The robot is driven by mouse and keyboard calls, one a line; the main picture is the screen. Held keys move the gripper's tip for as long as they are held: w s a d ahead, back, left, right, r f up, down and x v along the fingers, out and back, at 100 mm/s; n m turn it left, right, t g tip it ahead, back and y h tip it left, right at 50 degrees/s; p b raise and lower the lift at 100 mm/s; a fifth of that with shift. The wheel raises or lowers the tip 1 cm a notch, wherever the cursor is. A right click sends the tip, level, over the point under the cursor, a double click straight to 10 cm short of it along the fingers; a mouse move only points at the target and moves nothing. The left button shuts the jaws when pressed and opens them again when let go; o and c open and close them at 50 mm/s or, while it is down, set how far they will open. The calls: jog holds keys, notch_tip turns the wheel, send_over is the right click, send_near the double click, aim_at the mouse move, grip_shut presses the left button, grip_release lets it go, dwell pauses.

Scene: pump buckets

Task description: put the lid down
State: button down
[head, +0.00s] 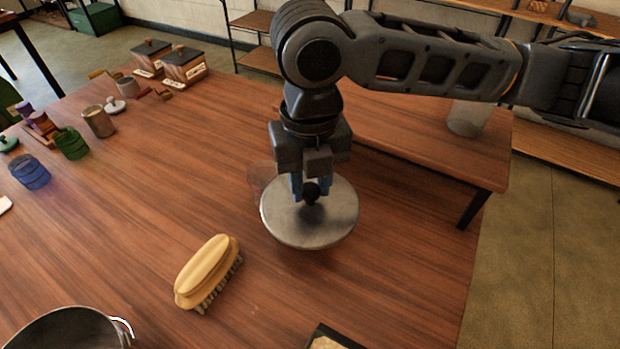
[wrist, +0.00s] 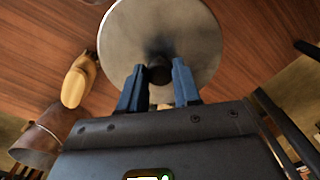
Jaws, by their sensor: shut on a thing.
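The lid (head: 330,222) is a round grey metal disc with a black knob on top. My gripper (head: 311,190) is shut on the knob, and the lid hangs from it, slightly tilted in the head view, over the right part of the wooden table. In the wrist view the lid (wrist: 190,40) fills the top middle, and the blue fingers of my gripper (wrist: 159,75) close on its knob from both sides. I cannot tell whether the lid's underside touches the table.
A wooden brush (head: 207,272) lies left of the lid. A metal bucket (head: 65,330) stands at the bottom left. A clear container (head: 262,178) stands partly hidden behind the lid. Jars and boxes stand at the far left. The middle of the table (head: 170,190) is bare.

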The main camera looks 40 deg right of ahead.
aim_at(310, 189)
jog(key=shift+f, duration=0.45)
jog(key=shift+f+b, duration=0.15)
jog(key=shift+b, duration=0.25)
jog(key=c, duration=0.8)
grip_release()
notch_tip(310, 189, up, 13)
jog(key=shift+r+p, duration=0.15)
jog(key=shift+p, duration=0.7)
